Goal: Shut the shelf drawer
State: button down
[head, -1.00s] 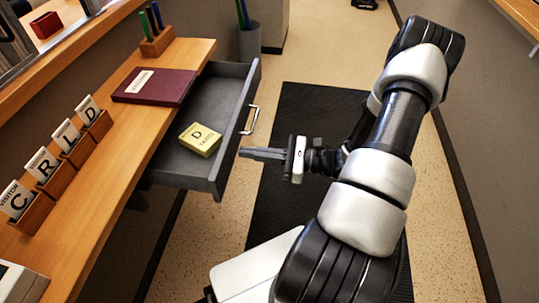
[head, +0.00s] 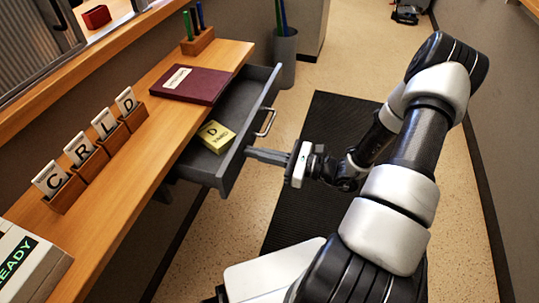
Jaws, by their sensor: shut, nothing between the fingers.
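The grey shelf drawer (head: 233,165) is open under the wooden shelf (head: 120,165) and sticks out to the right. Its front has a pale bar handle (head: 266,122). A yellow box (head: 216,136) marked D lies inside, close to the shelf edge. My gripper (head: 250,154) is shut and empty, with its fingers pointing left at the drawer front, below the handle in the picture. The fingertips are at or very near the front; I cannot tell for certain whether they touch.
On the shelf stand a maroon book (head: 188,84), a pen holder (head: 197,42), several lettered card holders (head: 90,160) and a box reading READY (head: 25,262). A grey bin (head: 285,60) stands beyond the drawer. The dark floor mat (head: 310,215) is clear around my arm.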

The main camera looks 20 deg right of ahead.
aim_at(209, 142)
jog(key=x, duration=1.4)
jog(key=shift+w+a, duration=0.1)
jog(key=shift+a+r, duration=0.1)
